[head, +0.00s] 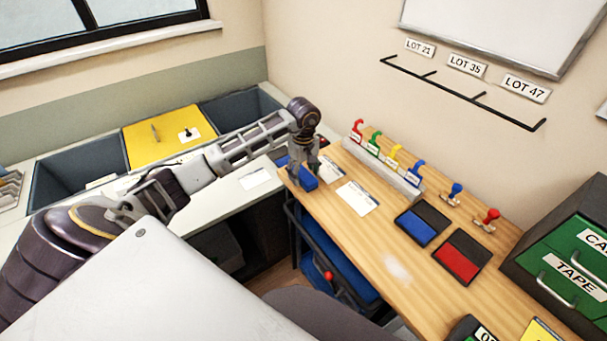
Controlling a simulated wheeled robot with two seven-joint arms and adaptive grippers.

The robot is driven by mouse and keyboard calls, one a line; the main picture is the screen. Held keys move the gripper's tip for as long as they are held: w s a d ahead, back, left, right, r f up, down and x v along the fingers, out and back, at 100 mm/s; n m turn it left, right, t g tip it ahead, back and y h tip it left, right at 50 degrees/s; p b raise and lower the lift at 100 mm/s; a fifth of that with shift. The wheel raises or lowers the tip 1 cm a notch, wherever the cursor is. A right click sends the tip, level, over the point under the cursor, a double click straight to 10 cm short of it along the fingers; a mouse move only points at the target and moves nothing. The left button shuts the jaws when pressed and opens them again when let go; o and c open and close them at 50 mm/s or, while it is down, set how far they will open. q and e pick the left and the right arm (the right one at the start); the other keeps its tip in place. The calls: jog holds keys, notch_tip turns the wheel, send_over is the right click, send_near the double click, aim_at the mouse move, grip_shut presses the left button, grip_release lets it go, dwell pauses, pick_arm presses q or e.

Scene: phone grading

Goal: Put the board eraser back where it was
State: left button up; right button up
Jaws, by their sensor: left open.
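A blue block (309,182), which looks like the board eraser, lies at the left end of the wooden desk (395,268). My left gripper (303,172) points down right over it, with its fingers open at the block. The fingers hide part of the block, and I cannot tell whether they touch it. My right gripper is not in view.
White cards (357,198) lie beside the block. A rack of coloured stampers (383,165), a blue ink pad (417,228) and a red ink pad (460,262) stand further right. A whiteboard (510,30) hangs above. A green drawer cabinet (570,262) stands at the right.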

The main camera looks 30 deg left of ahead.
aim_at(304, 174)
pick_arm(q)
notch_tip(304, 174, up, 11)
jog(key=b, duration=0.2)
dwell(0.6)
dwell(0.5)
dwell(1.4)
